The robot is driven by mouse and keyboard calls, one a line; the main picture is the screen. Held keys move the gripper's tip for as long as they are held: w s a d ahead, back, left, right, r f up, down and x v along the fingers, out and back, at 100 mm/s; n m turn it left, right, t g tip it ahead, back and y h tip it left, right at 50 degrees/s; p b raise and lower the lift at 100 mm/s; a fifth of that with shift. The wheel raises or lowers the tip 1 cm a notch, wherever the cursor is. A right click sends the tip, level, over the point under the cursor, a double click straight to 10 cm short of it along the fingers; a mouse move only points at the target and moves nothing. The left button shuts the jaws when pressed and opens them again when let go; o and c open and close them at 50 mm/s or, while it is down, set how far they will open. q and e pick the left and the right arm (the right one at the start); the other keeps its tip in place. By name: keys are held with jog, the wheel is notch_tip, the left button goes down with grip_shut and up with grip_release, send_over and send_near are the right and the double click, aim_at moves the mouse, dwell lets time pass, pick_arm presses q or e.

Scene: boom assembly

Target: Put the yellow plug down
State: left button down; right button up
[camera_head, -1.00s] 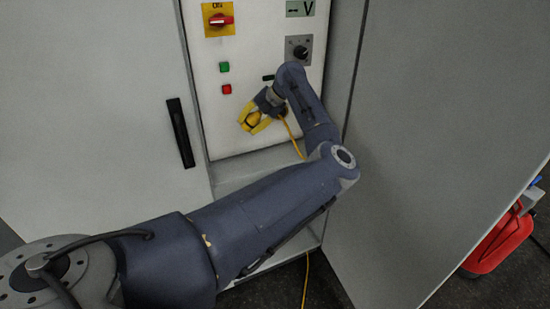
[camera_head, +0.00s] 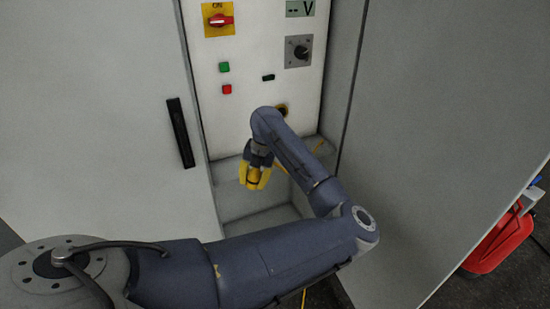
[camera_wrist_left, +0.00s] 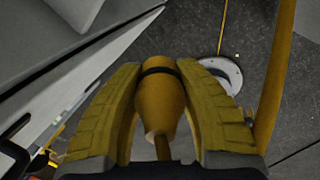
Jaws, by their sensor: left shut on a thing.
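My left gripper (camera_head: 255,177) has yellow fingers and is shut on the yellow plug (camera_wrist_left: 159,100). The wrist view shows the plug between both fingers (camera_wrist_left: 160,108), with a dark band around it. In the head view the gripper hangs in front of the lower part of the open cabinet, below the white panel (camera_head: 245,120). A yellow strand (camera_wrist_left: 275,80) also crosses the right of the wrist view. My right gripper is not in view.
The panel has a red switch on yellow (camera_head: 219,20), a dial (camera_head: 298,51), green and red buttons, and a round socket (camera_head: 281,110). A grey ledge (camera_head: 258,212) lies below. Cabinet doors stand left and right. A red container (camera_head: 495,240) stands at right. Dark floor shows in the wrist view.

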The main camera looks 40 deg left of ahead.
pick_arm(q)
jog(key=shift+w+d+m+t+h, duration=0.15)
jog(key=shift+d+m+t+h, duration=0.3)
jog(key=shift+d+h, duration=0.3)
jog(key=shift+m+h, duration=0.25)
jog(key=shift+w+a, duration=0.1)
jog(key=w+a, duration=0.3)
jog(key=a, duration=0.2)
jog(key=w+a, duration=0.3)
jog(key=a, duration=0.3)
jog(key=w+a, duration=0.3)
jog(key=a, duration=0.2)
jog(key=shift+w+a, duration=0.2)
jog(key=shift+w+a+f, duration=0.1)
jog(key=shift+a+f, duration=0.05)
jog(key=shift+f, duration=2.85)
jog(key=shift+w+a+f, duration=0.15)
jog(key=shift+f, duration=0.35)
